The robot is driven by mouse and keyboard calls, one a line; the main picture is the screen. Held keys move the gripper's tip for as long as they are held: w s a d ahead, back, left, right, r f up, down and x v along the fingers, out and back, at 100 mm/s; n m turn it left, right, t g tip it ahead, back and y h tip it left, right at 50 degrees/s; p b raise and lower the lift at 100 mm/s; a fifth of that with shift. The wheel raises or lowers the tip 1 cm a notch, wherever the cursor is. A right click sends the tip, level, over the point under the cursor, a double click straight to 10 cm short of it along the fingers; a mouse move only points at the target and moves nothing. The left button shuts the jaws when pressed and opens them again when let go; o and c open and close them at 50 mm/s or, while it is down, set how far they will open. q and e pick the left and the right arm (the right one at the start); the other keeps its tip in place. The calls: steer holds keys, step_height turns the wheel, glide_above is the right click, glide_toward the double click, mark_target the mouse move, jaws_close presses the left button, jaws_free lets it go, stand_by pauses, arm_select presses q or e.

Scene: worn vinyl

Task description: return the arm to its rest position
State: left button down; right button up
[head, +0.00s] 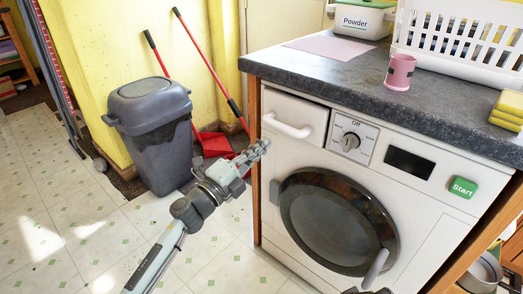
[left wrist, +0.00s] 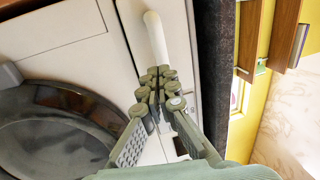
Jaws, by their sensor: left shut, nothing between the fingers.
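My left arm comes in from the lower left in the head view. My left gripper (head: 262,146) is in front of the washing machine (head: 430,225), near its upper left corner, close to the white drawer handle (head: 287,126). In the left wrist view the fingertips of the left gripper (left wrist: 158,88) are together with nothing between them, and the handle (left wrist: 156,38) shows just beyond them. I cannot tell whether they touch it. Only small grey and dark parts show at the bottom edge of the head view, and I cannot tell whether they belong to my right gripper.
The dark worktop (head: 340,75) overhangs the machine, with a pink cup (head: 399,72), a white basket (head: 455,38) and a powder box (head: 362,20) on it. A grey bin (head: 152,130) stands behind my left arm. The tiled floor at the left is clear.

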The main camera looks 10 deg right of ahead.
arm_select(q)
steer(key=v, duration=0.9)
steer(key=w+a+f+n+t+y, duration=0.1)
steer(key=a+f+n+t+y, duration=0.1)
steer(key=a+f+n+y, duration=0.35)
steer(key=w+a+f+n+t+y, duration=0.2)
steer(key=a+n+y, duration=0.4)
steer(key=a+n, duration=0.35)
steer(key=s+a+f+n+g+y, duration=0.3)
steer(key=s+a+f+n+y, duration=0.15)
steer(key=a+f, duration=0.4)
steer(key=s+a+f+n+g, duration=0.2)
steer(key=s+a+f+g, duration=0.1)
steer(key=s, duration=0.5)
steer(key=s+a+f+n+g+y, duration=0.1)
steer(key=s+a+f+n+g, duration=0.2)
steer(key=s+f, duration=0.3)
steer(key=s+a+f+n+g, duration=0.2)
steer(key=s+a+f+g, duration=0.1)
steer(key=s, duration=0.7)
steer(key=shift+s+a+f+g+y+p, duration=0.3)
steer(key=shift+s+a+f+g+p, duration=0.1)
steer(key=shift+f+g, duration=0.25)
arm_select(e)
steer(key=shift+w+f, duration=0.4)
steer(key=shift+f, duration=0.25)
arm_select(q)
steer(key=shift+n, duration=0.25)
